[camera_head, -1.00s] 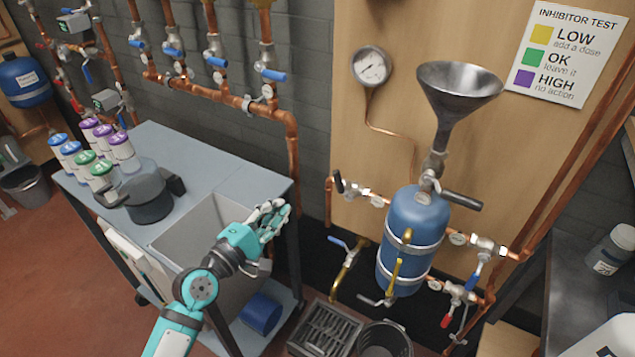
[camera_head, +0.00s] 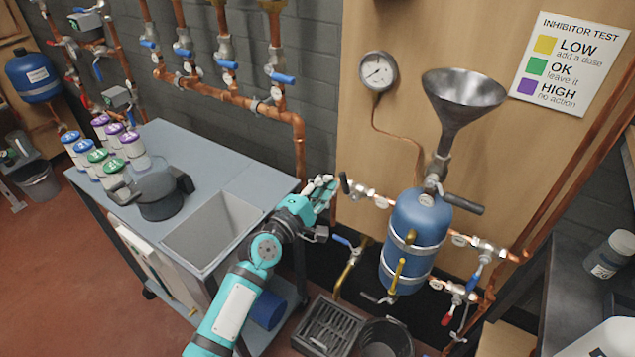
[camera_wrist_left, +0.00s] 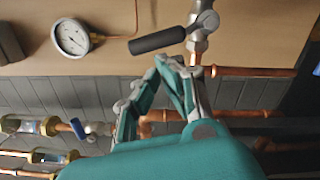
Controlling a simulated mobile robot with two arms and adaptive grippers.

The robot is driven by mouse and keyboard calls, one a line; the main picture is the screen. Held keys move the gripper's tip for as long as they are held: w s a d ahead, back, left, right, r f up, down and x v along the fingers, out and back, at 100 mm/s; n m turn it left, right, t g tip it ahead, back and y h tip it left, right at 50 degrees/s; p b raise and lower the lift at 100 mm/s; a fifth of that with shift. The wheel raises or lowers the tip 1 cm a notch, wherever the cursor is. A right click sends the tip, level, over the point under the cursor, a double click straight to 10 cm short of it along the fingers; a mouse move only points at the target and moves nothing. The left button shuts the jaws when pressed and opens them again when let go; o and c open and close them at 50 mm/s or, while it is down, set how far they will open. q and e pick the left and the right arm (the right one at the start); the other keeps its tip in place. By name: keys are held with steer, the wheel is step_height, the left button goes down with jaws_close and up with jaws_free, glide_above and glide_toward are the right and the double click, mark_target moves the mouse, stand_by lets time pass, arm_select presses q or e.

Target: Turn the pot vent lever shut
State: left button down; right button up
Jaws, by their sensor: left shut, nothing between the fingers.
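The blue pot (camera_head: 408,235) is strapped upright at the wooden board, below a metal funnel (camera_head: 462,95). A black-handled lever (camera_head: 345,182) points up on the pipe left of the pot; a black lever also shows in the wrist view (camera_wrist_left: 157,41), reaching left from its valve. Another black lever (camera_head: 462,203) is under the funnel. No label shows which lever is the vent. My left gripper (camera_head: 326,184) is shut and empty, just left of the upright lever. In the wrist view its fingertips (camera_wrist_left: 168,66) are below the black handle, with a small gap showing.
A pressure gauge (camera_head: 378,72) is on the board. Blue levers (camera_head: 341,240) and a red lever (camera_head: 447,318) are low around the pot. A grey cart (camera_head: 235,183) with bottles (camera_head: 97,155) and an open bin stands at left. A drain grate (camera_head: 330,328) is below.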

arm_select(q)
steer(key=d+m+p, duration=0.1)
steer(key=m, duration=0.1)
steer(key=s+r+m+p, duration=0.1)
steer(key=shift+d+r+m, duration=0.2)
steer(key=shift+d+m, duration=0.15)
steer(key=shift+m, duration=0.05)
steer(key=shift+a, duration=0.1)
